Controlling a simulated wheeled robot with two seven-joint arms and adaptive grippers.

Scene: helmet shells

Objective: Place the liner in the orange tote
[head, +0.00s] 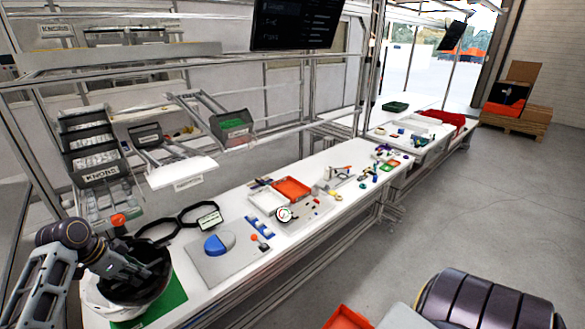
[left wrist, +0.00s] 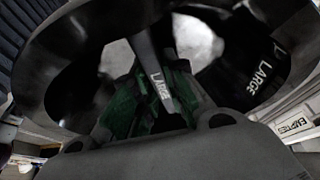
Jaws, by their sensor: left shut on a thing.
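The liner (head: 150,262) is a black, bowl-like ring at the lower left of the head view. In the left wrist view its dark band (left wrist: 255,75) fills the upper part and bears "LARGE" labels. My left gripper (head: 128,268) reaches over it from the left. In the left wrist view the gripper's green-padded fingers (left wrist: 155,100) are shut on a labelled strap of the liner. A white shell (head: 98,303) shows just under the liner; I cannot tell whether they touch. An orange tote (head: 347,319) is partly visible at the bottom edge. My right gripper is not in view.
A green mat (head: 172,303) lies under the shell on the long white bench (head: 232,281). Black frames (head: 178,222), a grey board (head: 215,262) and an orange tray (head: 291,188) lie further along. Knob bins (head: 90,145) stand behind. The floor (head: 475,215) at right is clear.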

